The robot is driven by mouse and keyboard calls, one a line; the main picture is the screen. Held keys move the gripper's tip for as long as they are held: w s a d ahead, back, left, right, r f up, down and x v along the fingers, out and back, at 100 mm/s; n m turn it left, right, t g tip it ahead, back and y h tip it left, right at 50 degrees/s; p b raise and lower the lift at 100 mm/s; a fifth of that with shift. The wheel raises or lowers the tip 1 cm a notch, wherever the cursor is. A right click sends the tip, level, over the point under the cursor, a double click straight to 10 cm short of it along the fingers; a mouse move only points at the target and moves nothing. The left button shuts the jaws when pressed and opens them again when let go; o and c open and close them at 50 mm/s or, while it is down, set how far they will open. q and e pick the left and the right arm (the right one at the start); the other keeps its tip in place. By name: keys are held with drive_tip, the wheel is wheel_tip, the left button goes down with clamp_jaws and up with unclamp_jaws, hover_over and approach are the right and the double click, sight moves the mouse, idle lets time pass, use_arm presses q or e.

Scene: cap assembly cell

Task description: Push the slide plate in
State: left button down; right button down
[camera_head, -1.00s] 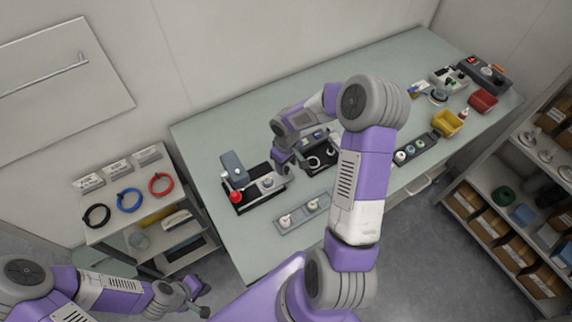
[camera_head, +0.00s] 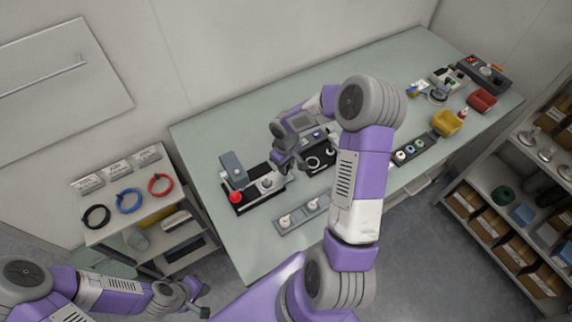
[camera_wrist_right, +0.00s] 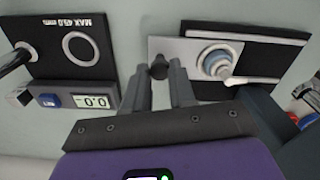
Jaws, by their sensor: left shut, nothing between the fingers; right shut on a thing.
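The slide plate (camera_wrist_right: 177,49) is a light grey plate in the right wrist view, lying on a black base (camera_wrist_right: 287,55). A white and blue round part (camera_wrist_right: 214,63) sits on the plate. A dark knob (camera_wrist_right: 158,69) is at the plate's near end. My right gripper (camera_wrist_right: 160,77) is shut on this knob. In the head view the right gripper (camera_head: 288,168) is at the right end of the press station (camera_head: 232,169), which has a red ball (camera_head: 236,197) on its lever. My left gripper (camera_head: 203,299) is shut and empty, low at the left, away from the table.
A gauge with a display (camera_wrist_right: 94,101) and a black plate marked MAX (camera_wrist_right: 72,47) stand beside the right gripper. A grey tray (camera_head: 302,215) with white parts lies in front. A shelf cart (camera_head: 105,232) with coloured rings stands left of the table.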

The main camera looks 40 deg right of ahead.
sight(275, 180)
drive_tip(key=a, duration=0.1)
drive_tip(key=a+b, duration=0.1)
drive_tip(key=a, duration=0.1)
drive_tip(key=shift+w+a+f+b, duration=0.1)
drive_tip(key=shift+w+a+b, duration=0.15)
drive_tip(key=shift+b, duration=0.15)
drive_tip(key=shift+a, duration=0.5)
drive_tip(key=shift+d, duration=0.1)
drive_tip(key=c, duration=0.9)
unclamp_jaws()
drive_tip(key=shift+c, duration=0.2)
wheel_tip(275, 180, up, 8)
drive_tip(key=shift+p, duration=0.45)
